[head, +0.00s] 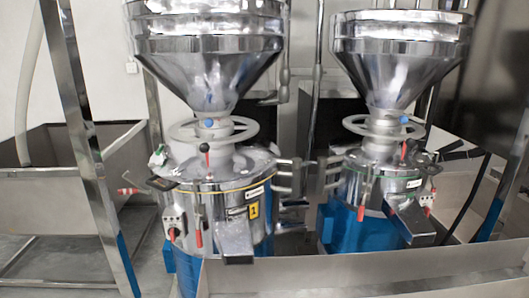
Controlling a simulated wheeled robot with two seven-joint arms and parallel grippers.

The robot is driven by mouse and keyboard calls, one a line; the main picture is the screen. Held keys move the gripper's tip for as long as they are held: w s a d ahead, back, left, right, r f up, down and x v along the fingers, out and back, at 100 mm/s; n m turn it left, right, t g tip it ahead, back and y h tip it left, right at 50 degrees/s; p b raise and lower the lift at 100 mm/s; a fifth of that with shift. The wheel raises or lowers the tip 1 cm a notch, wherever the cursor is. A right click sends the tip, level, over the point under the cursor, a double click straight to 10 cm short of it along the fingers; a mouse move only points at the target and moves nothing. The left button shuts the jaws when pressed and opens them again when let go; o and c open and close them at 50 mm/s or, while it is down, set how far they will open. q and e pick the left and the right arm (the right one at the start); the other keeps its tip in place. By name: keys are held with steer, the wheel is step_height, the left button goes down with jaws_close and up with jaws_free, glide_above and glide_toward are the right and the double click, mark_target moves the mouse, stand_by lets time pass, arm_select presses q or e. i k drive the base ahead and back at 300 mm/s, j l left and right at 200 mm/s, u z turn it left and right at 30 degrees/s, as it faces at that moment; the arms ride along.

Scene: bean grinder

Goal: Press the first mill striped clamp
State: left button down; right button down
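The first mill (222,205) stands left of centre. It is a shiny metal drum with a yellow label marked 1 and a blue base, under a large steel hopper (208,65). A small red-and-white striped handle (128,191) sticks out to the left from its upper rim and looks like the striped clamp. Red-handled levers (198,232) hang on the mill's front, and another red-tipped lever (206,155) stands upright on its lid. Neither of my grippers is in view.
A second, similar mill (368,205) with its own hopper (398,65) stands to the right. A metal bin (50,155) is at the left. A slanted metal post (88,150) rises left of the first mill. A low metal trough wall (350,275) runs across the front.

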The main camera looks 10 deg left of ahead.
mark_target(124, 191)
steer(key=u, duration=1.25)
steer(key=i+j, duration=0.2)
steer(key=j, duration=0.2)
steer(key=i+j+z, duration=0.1)
steer(key=j, duration=0.25)
steer(key=i+j, duration=0.5)
steer(key=j, duration=0.3)
steer(key=i+j+z, duration=0.1)
steer(key=j, duration=0.3)
steer(key=i+j, duration=0.25)
steer(key=j, duration=0.2)
steer(key=i+j, duration=0.2)
steer(key=j, duration=0.2)
steer(key=i+j+z, duration=0.1)
steer(key=j, duration=0.3)
steer(key=i, duration=0.05)
